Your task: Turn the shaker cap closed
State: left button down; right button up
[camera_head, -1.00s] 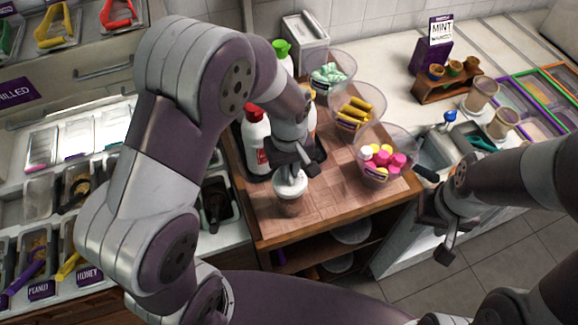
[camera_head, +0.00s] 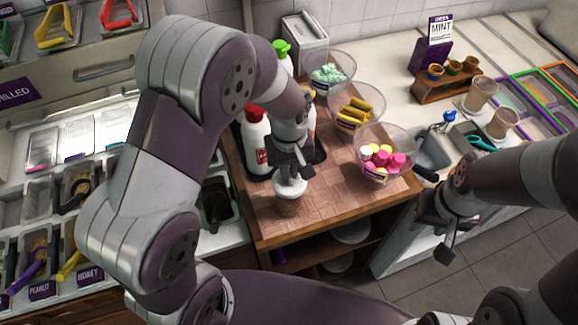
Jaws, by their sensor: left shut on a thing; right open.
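The shaker (camera_head: 287,206) stands upright near the front of the wooden board, a clear body with brown contents. Its white cap (camera_head: 290,188) is on top. My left gripper (camera_head: 291,174) reaches down from above and is shut on the cap; its fingers hide part of the cap's top. I cannot tell how far the cap is turned. My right gripper (camera_head: 437,230) is open and empty, off the right side of the board above the floor.
A white bottle with a red label (camera_head: 256,142) stands just behind the shaker on the left. Bowls of pink and yellow sweets (camera_head: 384,157), yellow sticks (camera_head: 354,112) and mint pieces (camera_head: 328,74) line the board's right side. The board (camera_head: 330,205) is bare right of the shaker.

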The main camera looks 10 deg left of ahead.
dwell(0.9)
pick_arm(q)
jog(key=c, duration=1.2)
grip_release()
jog(key=shift+o, duration=0.2)
notch_tip(320, 180, up, 13)
jog(key=shift+p, duration=0.3)
jog(key=shift+f, duration=0.1)
